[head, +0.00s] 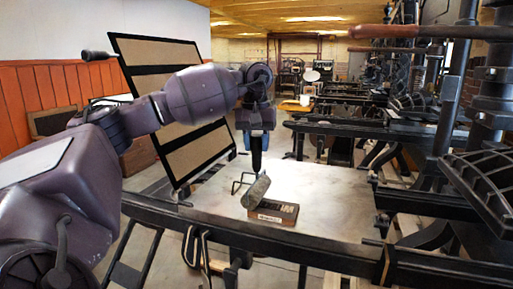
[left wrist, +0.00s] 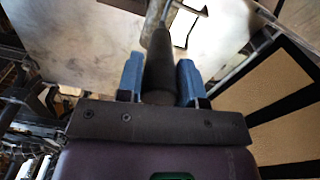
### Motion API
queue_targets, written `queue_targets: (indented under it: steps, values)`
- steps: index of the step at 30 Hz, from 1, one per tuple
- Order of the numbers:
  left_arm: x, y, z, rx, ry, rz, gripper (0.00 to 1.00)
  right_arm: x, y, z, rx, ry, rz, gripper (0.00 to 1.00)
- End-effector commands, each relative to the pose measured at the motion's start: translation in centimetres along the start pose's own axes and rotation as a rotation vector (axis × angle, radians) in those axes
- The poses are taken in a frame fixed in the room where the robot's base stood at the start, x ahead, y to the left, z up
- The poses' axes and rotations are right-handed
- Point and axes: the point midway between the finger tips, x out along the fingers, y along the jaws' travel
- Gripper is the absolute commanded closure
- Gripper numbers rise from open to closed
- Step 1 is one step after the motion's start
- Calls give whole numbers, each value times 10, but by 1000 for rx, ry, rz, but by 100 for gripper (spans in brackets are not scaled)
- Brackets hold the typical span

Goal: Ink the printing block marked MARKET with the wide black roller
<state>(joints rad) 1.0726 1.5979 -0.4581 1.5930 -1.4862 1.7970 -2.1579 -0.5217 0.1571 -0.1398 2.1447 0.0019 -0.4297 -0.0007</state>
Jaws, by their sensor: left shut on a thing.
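My left gripper (head: 256,132) is shut on the dark handle of a roller (head: 256,192), above the press bed. The handle points up into the fingers. The roller's drum looks grey and tilted, with a thin wire frame beside it. In the left wrist view the handle (left wrist: 158,72) lies between the blue fingers. A low brown printing block (head: 284,211) with a pale label on its front lies on the bed. The drum overlaps the block's left part; I cannot tell whether they touch. The label is too small to read. My right gripper is not in view.
The block lies on the pale flat press bed (head: 335,195), near its front rail. A tall hinged frame with tan panels (head: 170,90) stands at the bed's left. Black press ironwork (head: 480,180) crowds the right. The bed's right part is clear.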

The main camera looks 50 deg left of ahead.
Motion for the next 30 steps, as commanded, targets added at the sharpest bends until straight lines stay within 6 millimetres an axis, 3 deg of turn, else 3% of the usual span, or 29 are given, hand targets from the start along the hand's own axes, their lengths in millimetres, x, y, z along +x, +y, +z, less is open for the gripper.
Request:
queue_targets:
  steps: [15, 30]
  values:
    - [-34, 1, -1, 0, 4, 3, 87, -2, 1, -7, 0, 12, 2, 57]
    - [-36, 1, -1, 0, 2, 1, 87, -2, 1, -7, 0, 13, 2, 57]
